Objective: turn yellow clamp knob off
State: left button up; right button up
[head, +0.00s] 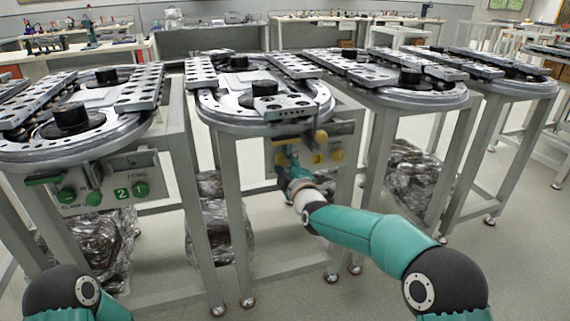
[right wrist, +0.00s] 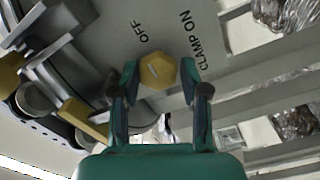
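The yellow clamp knob (right wrist: 158,71) is a six-sided knob with a pale line across its face, on a grey panel (right wrist: 210,35). The words OFF and CLAMP ON are printed above it in the right wrist view. My right gripper (right wrist: 158,76) is open, with one finger on each side of the knob and a small gap at both sides. In the head view my right gripper (head: 287,160) reaches the left part of the panel under the second table and hides most of the knob there. My left gripper is out of view.
More yellow knobs (head: 337,156) and a yellow lever (head: 321,136) are on the same panel. The round table top (head: 310,112) overhangs it, with grey legs (head: 240,215) beside it. A table with green knobs (head: 141,189) stands left.

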jog(key=shift+o, duration=1.3)
jog(key=shift+a+f, duration=0.1)
jog(key=shift+f, duration=0.05)
jog(key=shift+o, duration=0.2)
jog(key=shift+s+r, duration=0.1)
jog(key=shift+r, duration=0.1)
jog(key=v, duration=1.2)
jog(key=shift+f, duration=0.1)
